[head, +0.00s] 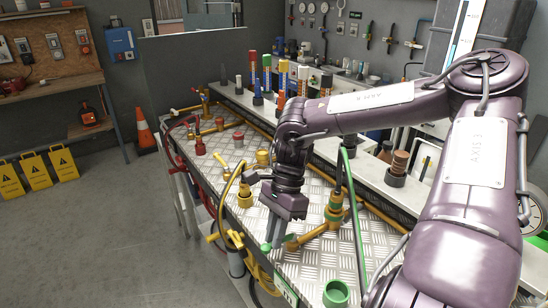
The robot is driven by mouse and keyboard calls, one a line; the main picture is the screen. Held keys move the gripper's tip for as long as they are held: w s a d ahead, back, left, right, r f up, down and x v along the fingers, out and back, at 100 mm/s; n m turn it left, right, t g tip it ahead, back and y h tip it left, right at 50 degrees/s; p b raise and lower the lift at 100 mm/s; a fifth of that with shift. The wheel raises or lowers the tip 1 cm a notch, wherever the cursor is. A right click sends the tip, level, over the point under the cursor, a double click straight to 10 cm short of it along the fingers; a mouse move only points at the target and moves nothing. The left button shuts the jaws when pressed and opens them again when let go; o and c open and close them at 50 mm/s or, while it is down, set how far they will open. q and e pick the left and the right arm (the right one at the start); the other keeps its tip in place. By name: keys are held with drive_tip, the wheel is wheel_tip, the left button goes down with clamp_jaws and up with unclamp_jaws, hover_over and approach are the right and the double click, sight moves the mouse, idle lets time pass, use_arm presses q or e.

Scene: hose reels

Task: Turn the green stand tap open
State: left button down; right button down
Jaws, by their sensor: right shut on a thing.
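My right arm reaches in from the right, and its purple gripper (274,238) points down at the near edge of the metal-plated bench. It is shut on the small green handle of the green stand tap (266,247), close to a yellow pipe fitting. The fingers cover part of the handle, so its exact angle is hard to tell. My left gripper is not in view.
The bench (310,262) has a diamond-plate top with yellow pipes, red and yellow fittings and a green cup (336,293). A green hose (353,210) runs beside my arm. Coloured bottles (267,70) stand behind. Yellow floor signs (36,170) and a cone (144,130) are at left.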

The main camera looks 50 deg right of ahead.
drive_tip(key=c, duration=1.4)
unclamp_jaws()
drive_tip(key=shift+c, duration=0.2)
drive_tip(key=v, duration=0.7)
drive_tip(key=shift+d+r, duration=0.2)
drive_tip(key=shift+r, duration=0.15)
